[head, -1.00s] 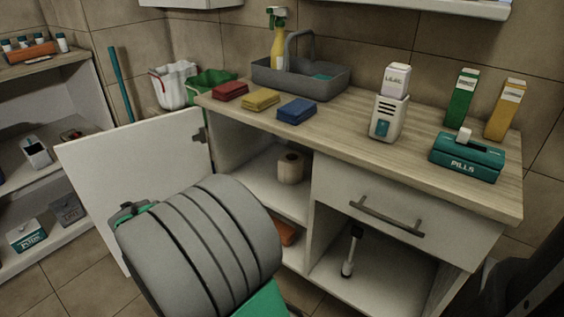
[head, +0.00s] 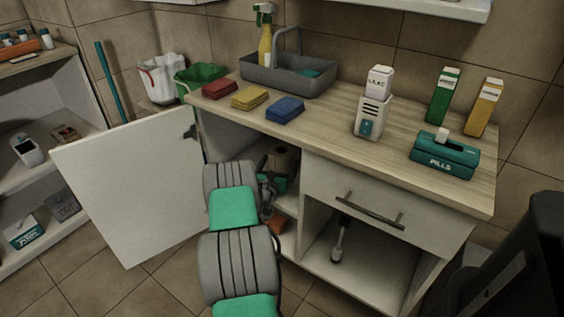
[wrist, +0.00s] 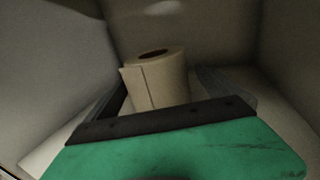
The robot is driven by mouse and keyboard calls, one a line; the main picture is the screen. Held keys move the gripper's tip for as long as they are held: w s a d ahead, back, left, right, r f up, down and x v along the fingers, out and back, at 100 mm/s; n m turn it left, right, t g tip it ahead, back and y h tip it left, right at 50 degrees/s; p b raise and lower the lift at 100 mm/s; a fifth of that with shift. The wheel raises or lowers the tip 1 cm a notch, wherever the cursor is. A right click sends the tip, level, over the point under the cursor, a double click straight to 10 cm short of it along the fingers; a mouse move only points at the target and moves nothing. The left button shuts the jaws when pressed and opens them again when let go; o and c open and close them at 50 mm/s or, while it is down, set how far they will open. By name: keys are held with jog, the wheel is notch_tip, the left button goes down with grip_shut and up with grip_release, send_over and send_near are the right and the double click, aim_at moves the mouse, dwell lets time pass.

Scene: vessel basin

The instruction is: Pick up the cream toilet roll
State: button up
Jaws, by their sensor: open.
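The cream toilet roll (wrist: 158,82) stands upright on the shelf inside the open cabinet, straight ahead in the wrist view. My gripper reaches into the cabinet opening. In the wrist view its dark fingers (wrist: 160,108) are spread, one to the left and one to the right of the roll. The roll appears between or just beyond the fingers; I cannot tell whether they touch it.
The white cabinet door (head: 130,190) stands open at the left. Cabinet walls (wrist: 212,32) close in around the roll. An orange item (head: 275,226) lies below the shelf.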

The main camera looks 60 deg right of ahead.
jog(key=shift+w+d, duration=0.1)
jog(key=shift+d, duration=0.15)
jog(key=c, duration=1.5)
jog(key=shift+o, duration=0.2)
